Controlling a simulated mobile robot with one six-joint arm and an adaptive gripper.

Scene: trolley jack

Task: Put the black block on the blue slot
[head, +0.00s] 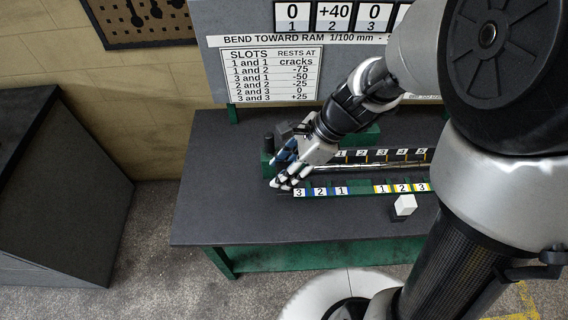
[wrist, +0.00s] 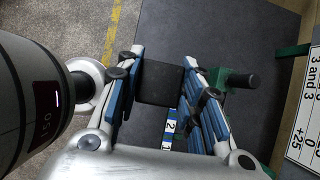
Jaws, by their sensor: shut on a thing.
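My gripper (head: 285,168) is over the left end of the green-framed fixture on the bench. In the wrist view my gripper (wrist: 160,88) has its blue-padded fingers on both sides of the black block (wrist: 160,83), shut on it. The fingers hide the block in the head view. Blue-marked slots numbered 3, 2, 1 (head: 320,191) line the left part of the front rail, just right of the fingertips. Part of this blue strip (wrist: 171,126) shows below the block in the wrist view. I cannot tell whether the block touches the bench or rail.
A white block (head: 404,205) stands in front of the yellow-marked slots (head: 402,188) at the right. A dark-capped green post (head: 267,150) is close to my gripper's left. A numbered rail (head: 385,155) runs behind. The bench's left front (head: 225,215) is clear.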

